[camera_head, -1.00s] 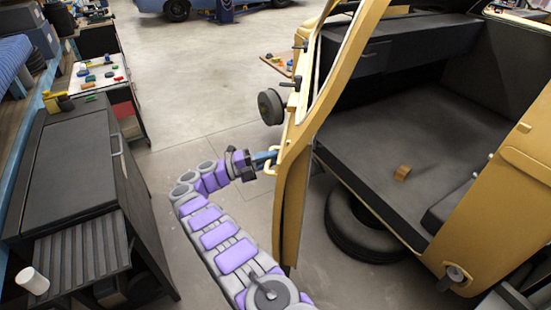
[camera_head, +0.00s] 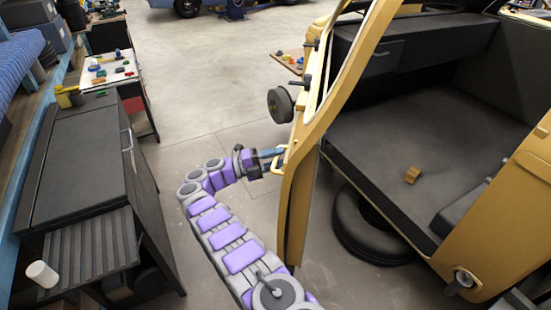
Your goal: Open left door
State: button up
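The left door (camera_head: 307,140) is a yellow vehicle door, seen nearly edge-on and standing open from the dark cab. A light yellow handle (camera_head: 281,160) sticks out from its outer, left side. My purple and grey arm reaches up from the bottom of the view. My gripper (camera_head: 273,158) is at the handle, with its blue fingers pointing right at it. The fingertips overlap the handle and lie close to the door. I cannot tell whether the fingers are closed around the handle.
The cab floor (camera_head: 415,150) is dark, with a small brown block (camera_head: 412,174) on it. A tyre (camera_head: 370,230) lies beneath the cab. A dark cabinet (camera_head: 85,165) with a white cup (camera_head: 42,274) stands at left. Open floor (camera_head: 215,75) lies beyond my arm.

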jog(key=shift+r, duration=0.25)
